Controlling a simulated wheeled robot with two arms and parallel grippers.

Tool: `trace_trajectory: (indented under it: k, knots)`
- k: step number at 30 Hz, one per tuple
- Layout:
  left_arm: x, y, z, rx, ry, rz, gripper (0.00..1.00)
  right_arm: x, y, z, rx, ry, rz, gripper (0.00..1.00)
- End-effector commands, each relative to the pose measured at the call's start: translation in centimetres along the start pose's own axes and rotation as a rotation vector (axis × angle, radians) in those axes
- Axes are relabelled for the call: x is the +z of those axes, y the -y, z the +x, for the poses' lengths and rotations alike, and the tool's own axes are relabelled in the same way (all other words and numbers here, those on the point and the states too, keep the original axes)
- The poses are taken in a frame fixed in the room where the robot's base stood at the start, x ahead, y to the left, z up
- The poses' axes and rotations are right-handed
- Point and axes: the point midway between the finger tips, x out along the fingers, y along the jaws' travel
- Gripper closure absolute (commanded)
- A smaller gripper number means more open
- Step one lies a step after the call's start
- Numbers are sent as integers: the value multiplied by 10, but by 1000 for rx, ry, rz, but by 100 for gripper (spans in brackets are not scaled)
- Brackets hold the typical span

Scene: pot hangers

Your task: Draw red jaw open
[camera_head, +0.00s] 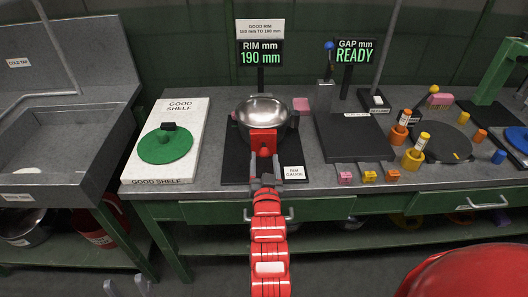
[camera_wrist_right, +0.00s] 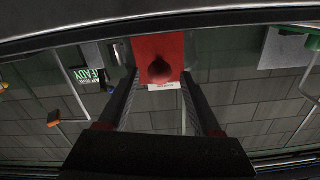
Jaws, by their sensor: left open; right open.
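The red jaw (camera_head: 263,140) is a red block on the black rim gauge (camera_head: 236,176), against the front of a steel bowl (camera_head: 263,111). My right gripper (camera_head: 264,170) is just in front of the red jaw. In the right wrist view, the red jaw (camera_wrist_right: 145,48) with a dark round knob (camera_wrist_right: 159,70) shows between the tips of my spread fingers (camera_wrist_right: 160,92). I cannot tell whether they touch it. My left gripper (camera_head: 126,287) is open and empty at the lower left, below the counter. The rim display (camera_head: 261,53) reads 190 mm.
A white good shelf (camera_head: 190,125) with a green lid (camera_head: 165,147) lies left of the gauge. A dark plate (camera_head: 352,137) and a gap display (camera_head: 355,51) reading READY are to the right. Small coloured blocks (camera_head: 369,176) line the front edge. A sink (camera_head: 60,140) is far left.

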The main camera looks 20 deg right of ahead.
Motion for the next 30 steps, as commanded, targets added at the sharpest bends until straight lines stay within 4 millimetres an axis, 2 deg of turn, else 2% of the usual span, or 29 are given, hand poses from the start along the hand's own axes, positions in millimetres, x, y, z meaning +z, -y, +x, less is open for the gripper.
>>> trace_trajectory:
  k: [3,7,18,20,27,30]
  knots:
    - [0,0,2,0,0,0,50,-1,-1,20,2,0,-3,34]
    - [0,0,3,0,0,0,50,0,0,33,0,1,0,34]
    - [0,0,3,0,0,0,50,0,0,39,-1,0,-1,34]
    - [0,0,3,0,0,0,50,0,0,39,0,0,-1,43]
    - [0,0,3,0,0,0,50,0,0,39,-1,0,-1,87]
    - [0,0,3,0,0,0,50,0,0,39,0,0,-1,100]
